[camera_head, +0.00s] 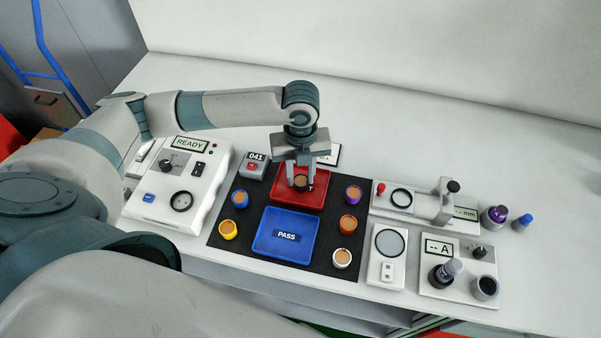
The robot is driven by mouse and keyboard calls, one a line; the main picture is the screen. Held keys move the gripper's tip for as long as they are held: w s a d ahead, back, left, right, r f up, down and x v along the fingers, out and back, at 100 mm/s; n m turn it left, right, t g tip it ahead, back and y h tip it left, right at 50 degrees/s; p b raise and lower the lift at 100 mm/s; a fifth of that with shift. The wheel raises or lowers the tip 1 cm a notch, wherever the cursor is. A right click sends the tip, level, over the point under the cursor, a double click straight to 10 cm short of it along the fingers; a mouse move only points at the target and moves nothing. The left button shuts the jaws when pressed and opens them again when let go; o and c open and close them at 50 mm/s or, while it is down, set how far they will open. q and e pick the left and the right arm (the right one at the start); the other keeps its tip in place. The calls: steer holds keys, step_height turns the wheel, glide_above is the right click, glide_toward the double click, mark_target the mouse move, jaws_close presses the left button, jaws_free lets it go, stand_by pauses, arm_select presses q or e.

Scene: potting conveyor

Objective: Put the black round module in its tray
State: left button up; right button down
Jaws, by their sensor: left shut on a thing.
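The black round module (301,183) has a brown top and is in the jaws of my left gripper (301,178). The gripper points down over the red tray (316,201), and its fingers are shut on the module. I cannot tell whether the module touches the tray floor. The blue tray (287,252), marked PASS, lies in front of the red tray and is empty. Both trays are on a black mat (225,247). My right gripper is not in view.
Purple (353,193), orange (348,224) and white (342,258) modules stand right of the trays. Blue (240,199) and yellow (228,230) ones stand left. A READY tester (150,205) is at left, a counter (254,166) behind the mat, and measuring devices (430,205) at right.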

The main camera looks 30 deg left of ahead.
mark_target(301, 180)
arm_select(q)
steer(key=o, duration=1)
steer(key=shift+o, duration=0.2)
step_height(301, 180, up, 12)
steer(key=b, duration=0.2)
steer(key=shift+r+b, duration=0.15)
steer(key=shift+b, duration=0.25)
